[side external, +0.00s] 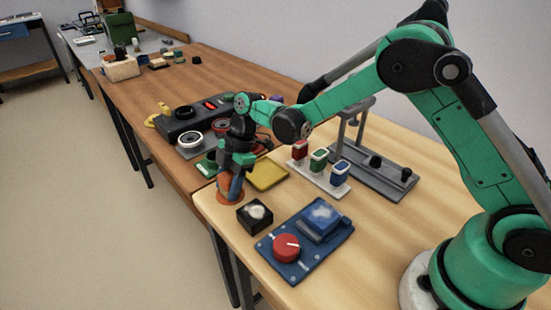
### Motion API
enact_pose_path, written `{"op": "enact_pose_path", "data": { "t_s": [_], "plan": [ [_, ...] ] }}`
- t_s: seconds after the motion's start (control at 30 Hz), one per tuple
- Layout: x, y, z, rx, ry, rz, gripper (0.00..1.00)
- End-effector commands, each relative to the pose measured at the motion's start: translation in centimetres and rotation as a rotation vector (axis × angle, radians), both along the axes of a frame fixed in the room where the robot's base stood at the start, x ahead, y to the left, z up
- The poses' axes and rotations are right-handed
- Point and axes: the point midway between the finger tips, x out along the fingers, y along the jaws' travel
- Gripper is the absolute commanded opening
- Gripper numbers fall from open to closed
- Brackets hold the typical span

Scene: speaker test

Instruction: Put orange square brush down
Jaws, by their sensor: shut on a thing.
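My gripper (232,172) points down near the left edge of the light wood table. It is shut on the orange brush (227,197), which shows at the fingertips with some blue beside it. The brush is low, at or just above the table edge; I cannot tell whether it touches the table. My fingers hide part of it, so its square shape is not clear.
A black block with a pale top (254,216) and a blue panel with a red knob (287,248) stand in front. A yellow pad (268,174) lies right of the gripper. A white rack (318,178) holds red, green and blue items. Bare table lies right of the panel.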

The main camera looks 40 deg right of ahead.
Motion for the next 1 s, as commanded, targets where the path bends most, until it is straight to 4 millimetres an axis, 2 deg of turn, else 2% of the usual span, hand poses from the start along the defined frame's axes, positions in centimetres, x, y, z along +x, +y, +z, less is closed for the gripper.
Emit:
{"op": "enact_pose_path", "data": {
  "t_s": [0.2,0.5,0.53,0.6,0.63,0.83,1.0],
  "plan": [
    [0.0,0.0,0.0,0.000,0.000,0.000,0.00],
    [0.0,0.0,-1.1,-0.003,-0.002,0.000,0.00],
    [0.0,0.0,-1.1,-0.004,-0.002,0.000,0.53],
    [0.0,0.0,-1.1,-0.005,-0.003,0.000,0.72],
    [0.0,0.1,-1.1,-0.005,-0.003,0.000,0.76],
    [0.0,0.1,-0.2,-0.006,-0.005,0.000,0.76],
    [0.0,-1.2,2.9,-0.003,-0.003,-0.002,0.76]
  ]
}}
